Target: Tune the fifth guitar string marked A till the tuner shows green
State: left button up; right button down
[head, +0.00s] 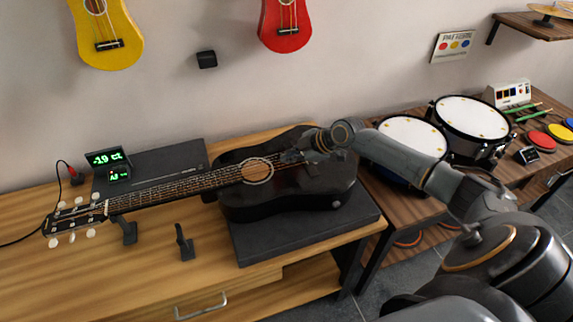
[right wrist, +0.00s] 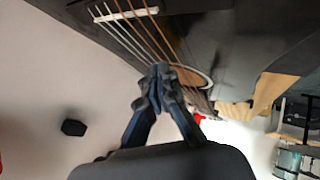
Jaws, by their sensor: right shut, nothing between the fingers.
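A black acoustic guitar (head: 310,188) lies on its back on the wooden table, its neck pointing left. Its headstock (head: 70,222) with pale tuning pegs is at the far left of the head view. A tuner (head: 108,157) behind the headstock shows green text reading about "-19 ct", with a smaller green readout below it. My right gripper (head: 291,157) is over the guitar body near the sound hole (head: 258,170). In the right wrist view its fingers (right wrist: 160,75) are shut and empty, close to the strings (right wrist: 150,40); whether they touch a string I cannot tell. My left gripper is not in view.
The wooden table (head: 200,275) has a black mat (head: 295,240) under the guitar and small black stands (head: 185,243) near the neck. Drums (head: 470,122) stand on another table at right. Yellow (head: 107,35) and red (head: 286,25) ukuleles hang on the wall.

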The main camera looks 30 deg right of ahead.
jog(key=shift+f+b, duration=0.35)
dwell(0.4)
jog(key=shift+r, duration=0.1)
jog(key=shift+r+p, duration=0.45)
jog(key=shift+r, duration=0.25)
notch_tip(320, 180, up, 5)
jog(key=p, duration=0.3)
jog(key=shift+s+f, duration=0.1)
dwell(2.2)
